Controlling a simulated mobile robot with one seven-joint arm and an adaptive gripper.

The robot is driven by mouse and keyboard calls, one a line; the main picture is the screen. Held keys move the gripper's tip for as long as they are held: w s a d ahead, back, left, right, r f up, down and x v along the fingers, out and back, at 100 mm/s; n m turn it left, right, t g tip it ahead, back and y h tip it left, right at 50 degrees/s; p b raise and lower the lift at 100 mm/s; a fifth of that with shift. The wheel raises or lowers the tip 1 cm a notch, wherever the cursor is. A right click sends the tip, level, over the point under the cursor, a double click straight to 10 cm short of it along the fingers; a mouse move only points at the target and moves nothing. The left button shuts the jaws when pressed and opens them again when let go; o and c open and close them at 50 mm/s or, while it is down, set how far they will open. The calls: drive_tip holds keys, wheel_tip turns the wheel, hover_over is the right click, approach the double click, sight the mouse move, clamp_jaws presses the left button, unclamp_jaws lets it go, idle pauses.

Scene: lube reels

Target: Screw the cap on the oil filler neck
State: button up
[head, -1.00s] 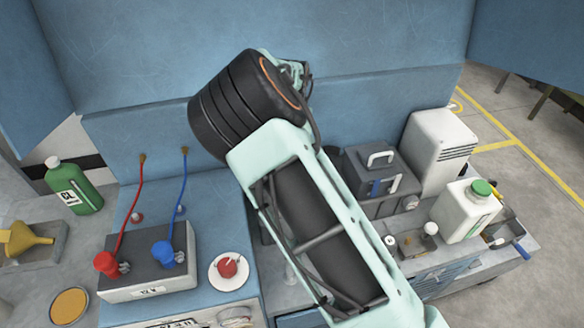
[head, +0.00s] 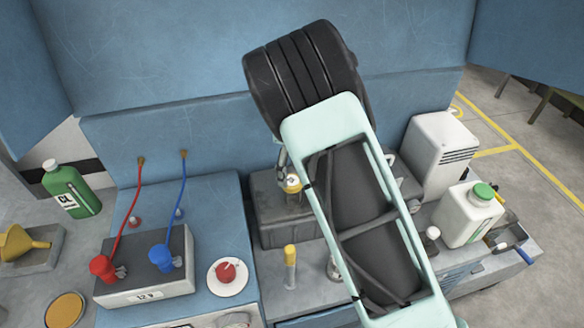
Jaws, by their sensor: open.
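My gripper (head: 284,170) shows only in part, pointing down behind my arm beside the dark grey block (head: 285,226). It is open. A small yellow piece with a pale top (head: 292,184) is at the block's top, right by the fingers. It looks like a cap on a neck, but I cannot tell whether it is seated or threaded. My arm hides much of the block and its right side. A yellow-topped upright cylinder (head: 290,266) stands in front of the block, apart from the gripper.
A red knob on a white disc (head: 228,278) and a battery (head: 146,272) with red and blue leads are left. A green bottle (head: 72,190) and yellow funnel (head: 22,242) are farther left. A white jug (head: 466,216) stands right. Blue panels rise behind.

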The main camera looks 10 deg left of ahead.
sight(292, 181)
drive_tip(key=n, duration=0.4)
drive_tip(key=shift+n+b, duration=0.3)
drive_tip(key=shift+c, duration=1)
drive_tip(key=shift+w+a+r+m+b, duration=0.25)
drive_tip(key=shift+m+b, duration=0.45)
drive_tip(key=shift+b, duration=0.45)
drive_tip(key=shift+c, duration=0.4)
wheel_tip(292, 181, up, 6)
drive_tip(key=m+b, duration=0.7)
drive_tip(key=f, duration=1)
drive_tip(key=shift+s+d+f+p, duration=0.25)
drive_tip(key=shift+s+p, duration=0.05)
drive_tip(key=shift+s, duration=0.1)
drive_tip(key=shift+c, duration=0.5)
drive_tip(key=c, duration=1.1)
drive_tip(key=m+p, duration=0.2)
drive_tip(key=shift+r+m, duration=0.2)
drive_tip(key=shift+m, duration=0.2)
drive_tip(key=shift+c, duration=0.2)
drive_tip(key=shift+f+m+p, duration=0.2)
drive_tip(key=shift+m+p, duration=0.55)
drive_tip(key=shift+m, duration=0.25)
